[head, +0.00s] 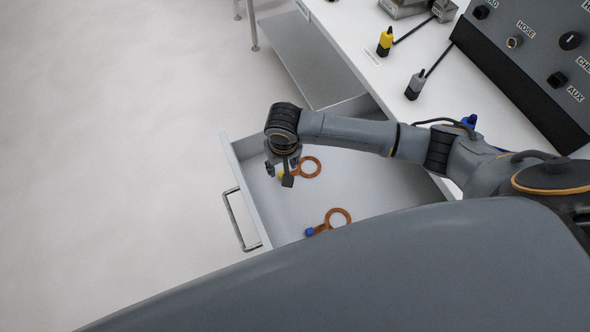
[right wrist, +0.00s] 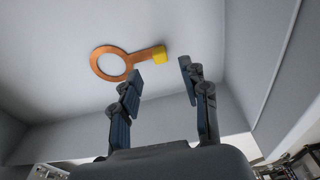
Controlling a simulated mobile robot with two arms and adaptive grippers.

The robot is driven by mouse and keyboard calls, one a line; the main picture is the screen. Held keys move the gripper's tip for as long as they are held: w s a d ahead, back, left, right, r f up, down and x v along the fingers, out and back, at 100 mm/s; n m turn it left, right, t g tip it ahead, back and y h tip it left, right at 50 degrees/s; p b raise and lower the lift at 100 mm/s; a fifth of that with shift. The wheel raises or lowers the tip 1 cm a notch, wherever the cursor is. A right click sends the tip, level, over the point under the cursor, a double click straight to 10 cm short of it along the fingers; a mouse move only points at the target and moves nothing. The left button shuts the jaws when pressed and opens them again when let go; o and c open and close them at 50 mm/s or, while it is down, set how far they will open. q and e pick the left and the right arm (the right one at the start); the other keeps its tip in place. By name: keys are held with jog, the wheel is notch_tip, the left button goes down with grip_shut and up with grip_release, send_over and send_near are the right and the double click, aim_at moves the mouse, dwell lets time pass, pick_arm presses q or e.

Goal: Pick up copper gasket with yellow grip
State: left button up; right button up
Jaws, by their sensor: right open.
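The copper gasket with the yellow grip (head: 311,167) lies flat in the open drawer, near its far side. In the head view, my right gripper (head: 281,177) is over the drawer and partly covers the yellow grip. In the right wrist view, the gasket (right wrist: 96,66) is ahead of the fingertips, with its yellow grip (right wrist: 160,54) lined up between the two fingers. My right gripper (right wrist: 160,74) is open and empty. A second copper gasket with a blue grip (head: 338,211) lies in the drawer nearer to me. My left gripper is not in view.
The drawer (head: 240,180) has raised walls and a metal handle (head: 232,218) on its left front. The white worktop (head: 400,60) carries a yellow plug (head: 385,42), a grey plug (head: 414,86) and a control panel (head: 530,60). The floor at left is clear.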

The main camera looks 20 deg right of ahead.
aim_at(282, 172)
jog(key=f, duration=0.4)
jog(key=shift+w+f, duration=0.15)
jog(key=shift+w, duration=0.05)
jog(key=shift+w+f, duration=0.1)
jog(key=shift+f, duration=0.35)
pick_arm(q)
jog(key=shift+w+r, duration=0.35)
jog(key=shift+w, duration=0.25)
pick_arm(e)
grip_shut()
